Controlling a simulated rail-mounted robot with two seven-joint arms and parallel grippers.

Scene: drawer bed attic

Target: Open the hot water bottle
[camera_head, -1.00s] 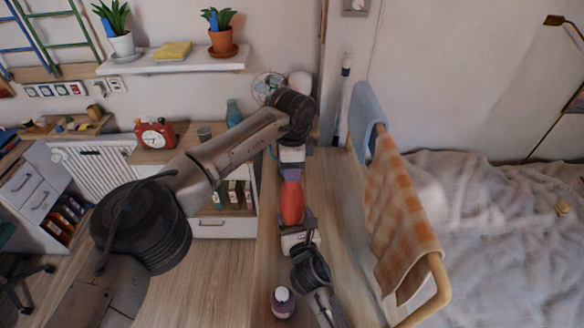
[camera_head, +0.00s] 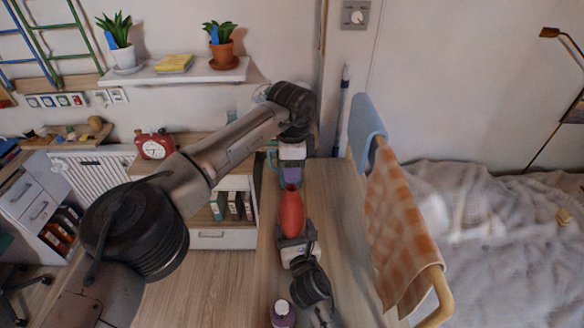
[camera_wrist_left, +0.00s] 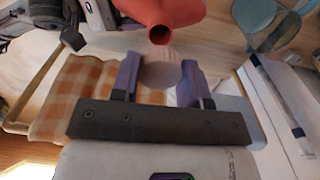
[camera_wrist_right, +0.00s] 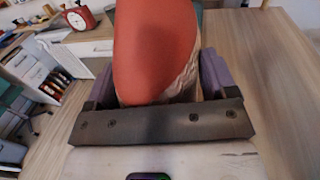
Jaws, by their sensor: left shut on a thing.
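The red hot water bottle (camera_head: 291,213) is held in the air over the wooden surface. In the left wrist view, its neck (camera_wrist_left: 160,35) shows a dark open mouth. My left gripper (camera_head: 291,177) is just beyond the neck, shut on a pale round stopper (camera_wrist_left: 160,73), which looks apart from the mouth. My right gripper (camera_head: 293,241) is around the other end of the bottle. In the right wrist view, the red body (camera_wrist_right: 155,50) fills most of the space between the purple fingers, and their contact is partly hidden.
A bottle with a pale cap (camera_head: 281,313) stands near the front of the wooden surface (camera_head: 345,230). A rail with an orange checked cloth (camera_head: 395,225) is on the right. A low shelf with books (camera_head: 232,205) and a red clock (camera_head: 154,145) are left.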

